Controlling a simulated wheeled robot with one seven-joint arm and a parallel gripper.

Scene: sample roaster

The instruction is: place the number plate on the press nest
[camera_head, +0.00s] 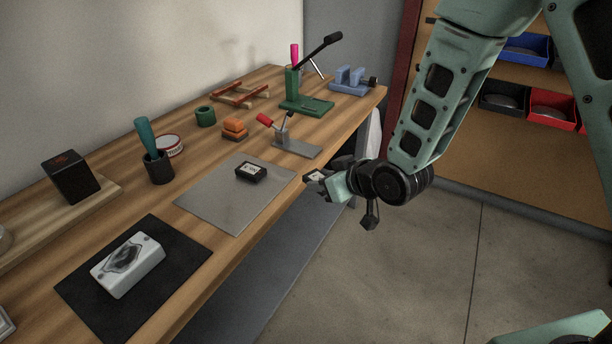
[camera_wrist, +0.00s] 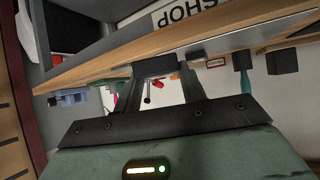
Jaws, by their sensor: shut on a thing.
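My gripper (camera_head: 322,184) hangs just off the front edge of the bench, beside the grey mat. It is shut on a small dark piece with a pale face (camera_head: 313,176), which I take as the number plate. In the wrist view, the dark held piece (camera_wrist: 155,66) sits between the fingertips. A green lever press (camera_head: 300,95) with a flat green base stands at the far end of the bench, apart from my gripper. I cannot tell which part is its nest. A similar black block with a white face (camera_head: 250,171) lies on the grey mat (camera_head: 215,200).
A red-handled clamp (camera_head: 281,135) stands between my gripper and the press. A blue vise (camera_head: 350,80) is beyond the press. Orange blocks (camera_head: 234,128), a green ring (camera_head: 205,117) and a cup with a teal-handled tool (camera_head: 158,166) stand further back. Floor is clear right of the bench.

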